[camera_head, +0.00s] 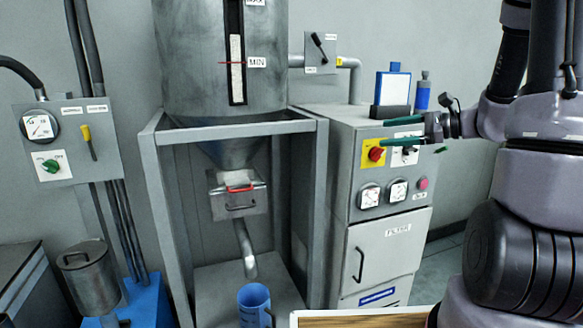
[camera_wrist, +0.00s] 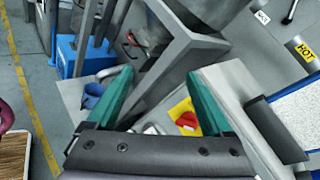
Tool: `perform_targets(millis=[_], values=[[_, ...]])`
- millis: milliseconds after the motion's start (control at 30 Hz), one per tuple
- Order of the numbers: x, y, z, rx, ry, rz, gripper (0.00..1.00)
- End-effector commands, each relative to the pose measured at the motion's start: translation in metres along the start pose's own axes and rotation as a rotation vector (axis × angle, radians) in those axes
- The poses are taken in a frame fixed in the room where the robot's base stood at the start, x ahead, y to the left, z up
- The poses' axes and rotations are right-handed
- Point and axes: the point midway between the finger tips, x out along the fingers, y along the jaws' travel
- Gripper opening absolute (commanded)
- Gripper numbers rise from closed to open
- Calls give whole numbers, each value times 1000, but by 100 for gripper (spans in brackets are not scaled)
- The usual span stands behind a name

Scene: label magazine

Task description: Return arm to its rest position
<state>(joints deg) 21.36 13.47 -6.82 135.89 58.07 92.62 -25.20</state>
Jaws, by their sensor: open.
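My gripper (camera_head: 386,132) has two green fingers spread apart with nothing between them. In the head view it points left, in front of the top of the grey filter cabinet (camera_head: 389,247), close to the red knob on a yellow plate (camera_head: 376,154). I cannot tell whether a finger touches the cabinet. In the wrist view the open gripper (camera_wrist: 160,75) shows the grey frame post (camera_wrist: 165,75) behind the gap, and the red knob (camera_wrist: 187,119) beside the right finger. My arm comes in from the right side of the head view.
A hopper (camera_head: 200,60) marked MIN stands in a grey frame (camera_head: 318,215). A blue jug (camera_head: 254,303) sits below its spout. A blue-and-white box (camera_head: 392,88) and a blue bottle (camera_head: 422,94) stand on the cabinet. A wooden-topped surface (camera_head: 360,319) is at the front.

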Motion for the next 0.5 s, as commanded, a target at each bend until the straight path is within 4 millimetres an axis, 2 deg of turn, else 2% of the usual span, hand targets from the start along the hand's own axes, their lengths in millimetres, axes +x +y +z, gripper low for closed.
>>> perform_targets(millis=[33, 200, 400, 500], values=[[4, 16, 24, -80, 18, 83, 85], [0, 73, 73, -350, 128, 345, 85], [-28, 118, 103, -714, 315, 561, 85], [-47, 128, 113, -910, 425, 626, 85]])
